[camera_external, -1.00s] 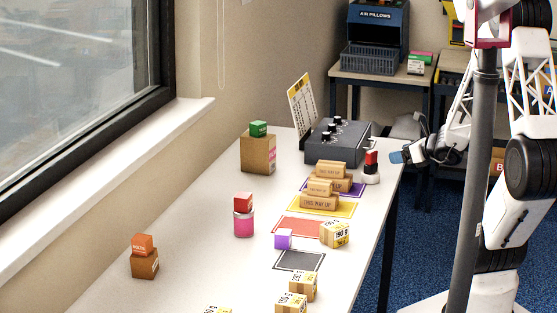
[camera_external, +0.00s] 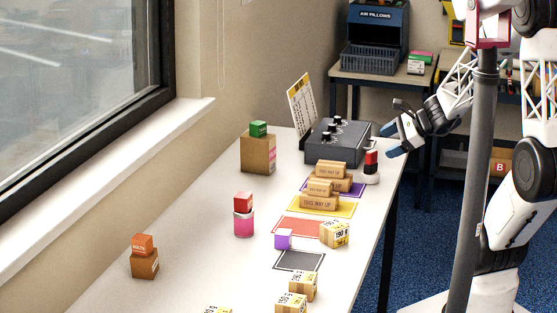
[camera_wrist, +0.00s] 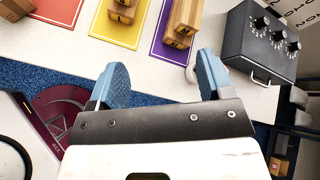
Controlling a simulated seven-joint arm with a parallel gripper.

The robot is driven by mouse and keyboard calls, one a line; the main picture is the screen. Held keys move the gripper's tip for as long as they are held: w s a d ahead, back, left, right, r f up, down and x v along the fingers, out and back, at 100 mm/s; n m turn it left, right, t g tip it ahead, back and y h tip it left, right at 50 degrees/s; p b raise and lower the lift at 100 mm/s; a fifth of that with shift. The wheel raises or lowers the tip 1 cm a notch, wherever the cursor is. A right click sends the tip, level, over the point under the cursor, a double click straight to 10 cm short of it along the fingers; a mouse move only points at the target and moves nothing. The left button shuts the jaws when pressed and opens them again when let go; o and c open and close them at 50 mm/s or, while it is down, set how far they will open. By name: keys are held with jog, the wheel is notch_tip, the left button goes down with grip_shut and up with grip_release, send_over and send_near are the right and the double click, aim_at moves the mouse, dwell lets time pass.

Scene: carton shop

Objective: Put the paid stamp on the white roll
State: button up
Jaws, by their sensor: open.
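A red and black upright piece (camera_external: 371,161) stands over a round white base (camera_external: 371,178) at the table's right edge, beside the grey box. It looks like a stamp on a white roll, but I cannot read any word on it or tell whether they are separate. My gripper (camera_external: 389,140) is open and empty, in the air just above and right of this piece. In the wrist view my gripper (camera_wrist: 161,75) has its blue fingers apart, with nothing between them.
The grey box with black knobs (camera_external: 335,145) stands behind. Small cartons (camera_external: 319,202) sit on the yellow and purple mats. A red block on a pink can (camera_external: 243,214), a purple cube (camera_external: 283,239) and a green-topped carton (camera_external: 258,150) stand elsewhere.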

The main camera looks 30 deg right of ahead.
jog(key=s+r+n+g+h, duration=0.2)
jog(key=s+r+n+h, duration=0.2)
jog(key=s+n, duration=0.4)
jog(key=s+r+n+g+h, duration=0.3)
jog(key=s+r+n, duration=0.3)
jog(key=n, duration=0.6)
jog(key=shift+s+d+r+h, duration=0.25)
jog(key=shift+s+h, duration=0.35)
jog(key=shift+s, duration=0.75)
jog(key=shift+f, duration=0.15)
